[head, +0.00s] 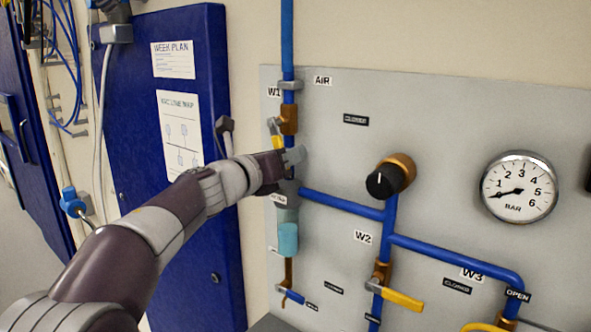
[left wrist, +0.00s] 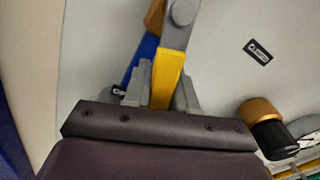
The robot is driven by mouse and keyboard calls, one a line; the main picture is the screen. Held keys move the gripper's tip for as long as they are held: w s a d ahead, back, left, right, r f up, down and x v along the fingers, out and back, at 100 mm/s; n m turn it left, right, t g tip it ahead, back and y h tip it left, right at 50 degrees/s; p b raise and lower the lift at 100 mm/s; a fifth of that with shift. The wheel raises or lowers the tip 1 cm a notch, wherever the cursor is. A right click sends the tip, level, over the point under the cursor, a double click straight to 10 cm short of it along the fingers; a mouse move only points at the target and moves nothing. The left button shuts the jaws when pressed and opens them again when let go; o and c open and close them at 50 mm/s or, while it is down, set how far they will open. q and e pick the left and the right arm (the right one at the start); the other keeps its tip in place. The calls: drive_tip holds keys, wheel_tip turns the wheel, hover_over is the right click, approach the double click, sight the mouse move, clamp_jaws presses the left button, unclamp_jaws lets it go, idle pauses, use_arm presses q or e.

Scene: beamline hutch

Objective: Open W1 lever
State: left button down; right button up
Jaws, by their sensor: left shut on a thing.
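The W1 valve (head: 289,119) is a brass body on the vertical blue pipe, below the W1 label (head: 274,92). Its yellow lever (head: 276,138) hangs downward, close to the line of the pipe. My left gripper (head: 292,158) reaches in from the left and is shut on the lever. In the left wrist view the lever (left wrist: 171,75) runs between the fingers, below its grey pivot; its lower end is hidden by the gripper. My right gripper is not in view.
A black knob (head: 382,183) and a pressure gauge (head: 519,188) are to the right on the grey panel. The W2 lever (head: 402,299) is lower down. A clear blue-tinted filter bowl (head: 288,240) hangs below my gripper. A blue cabinet (head: 180,110) stands left.

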use_arm(q)
drive_tip(key=shift+w+a+f+m+b, duration=0.5)
drive_tip(key=shift+m+b, duration=0.2)
drive_tip(key=shift+m, duration=0.4)
drive_tip(key=shift+w+a+m+b, duration=0.2)
drive_tip(key=shift+a+m+b, duration=0.25)
drive_tip(key=shift+m, duration=0.45)
drive_tip(key=c, duration=1)
unclamp_jaws()
drive_tip(key=shift+r, duration=0.1)
drive_tip(key=shift+a+r, duration=0.1)
